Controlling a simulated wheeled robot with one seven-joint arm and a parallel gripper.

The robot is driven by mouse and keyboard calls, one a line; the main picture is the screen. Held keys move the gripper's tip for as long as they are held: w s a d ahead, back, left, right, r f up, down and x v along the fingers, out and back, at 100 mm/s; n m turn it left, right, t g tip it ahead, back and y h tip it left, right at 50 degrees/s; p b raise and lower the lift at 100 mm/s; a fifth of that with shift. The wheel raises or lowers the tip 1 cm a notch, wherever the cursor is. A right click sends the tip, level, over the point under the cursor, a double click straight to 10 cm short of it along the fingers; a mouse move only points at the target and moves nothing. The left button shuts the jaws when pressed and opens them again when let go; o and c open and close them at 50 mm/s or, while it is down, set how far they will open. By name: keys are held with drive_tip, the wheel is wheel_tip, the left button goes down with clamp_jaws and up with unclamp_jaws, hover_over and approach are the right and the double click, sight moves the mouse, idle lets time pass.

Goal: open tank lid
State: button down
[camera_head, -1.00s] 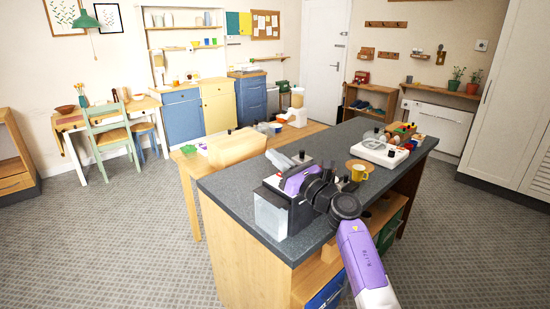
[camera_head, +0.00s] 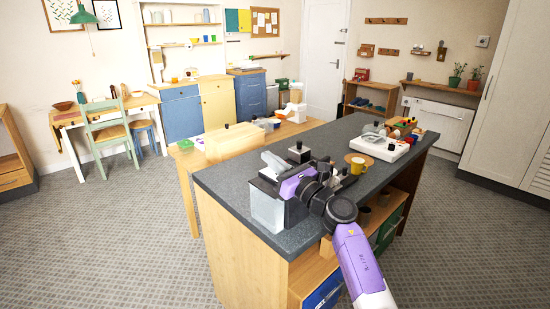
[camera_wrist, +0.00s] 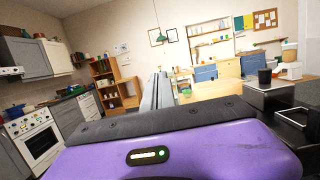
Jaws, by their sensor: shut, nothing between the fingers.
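The machine with the clear tank (camera_head: 266,208) stands at the near left end of the dark counter in the head view. The tank is a pale see-through box on the machine's left side. My gripper (camera_head: 272,161) is above the machine, its pale grey fingers pointing up and left over the tank side. In the wrist view my gripper's fingers (camera_wrist: 157,92) are together and empty. The machine's dark body and silver top (camera_wrist: 275,96) show at the right there. My purple hand hides much of the machine, and I cannot tell how the tank's lid stands.
A wooden table (camera_head: 285,132) with a wooden box (camera_head: 233,142) stands behind. Carpet is free at the left.

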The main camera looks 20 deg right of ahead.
drive_tip(key=v, duration=1)
drive_tip(key=shift+r, duration=0.15)
